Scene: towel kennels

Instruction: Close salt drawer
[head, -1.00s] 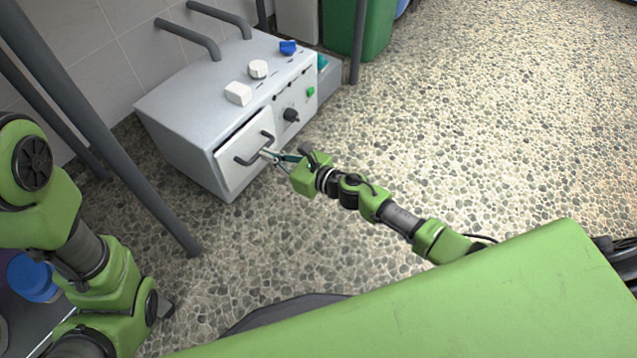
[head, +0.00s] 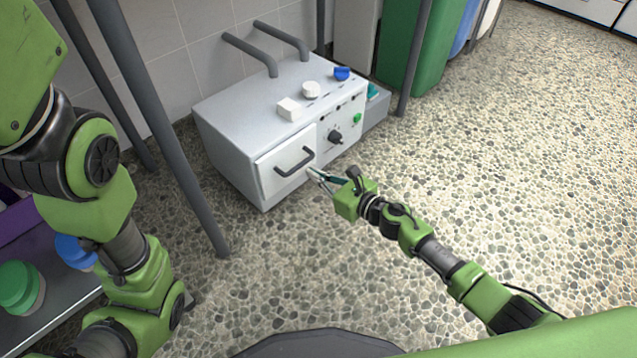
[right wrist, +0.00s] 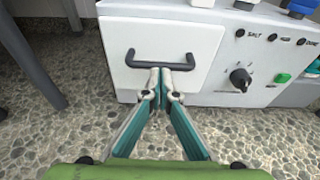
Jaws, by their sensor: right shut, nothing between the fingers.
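The salt drawer (head: 272,180) is the white front with a dark bar handle (head: 294,162) on the grey-white machine (head: 225,125) on the floor. Its front looks flush or nearly flush with the machine. The drawer (right wrist: 180,37) and its handle (right wrist: 160,64) also show in the right wrist view. My right gripper (head: 312,174) is shut and empty, with its tips close to the drawer front, by the handle's lower right. In the right wrist view its fingertips (right wrist: 163,77) overlap the handle's lower edge; contact is unclear. My left arm shows, but its gripper does not.
White knobs (head: 288,108) and a blue knob (head: 342,73) sit on the machine's top. A black dial (head: 335,137) is right of the drawer. Grey poles (head: 150,110) stand at left. A green bin (head: 400,45) is behind. Pebbled floor is clear at right.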

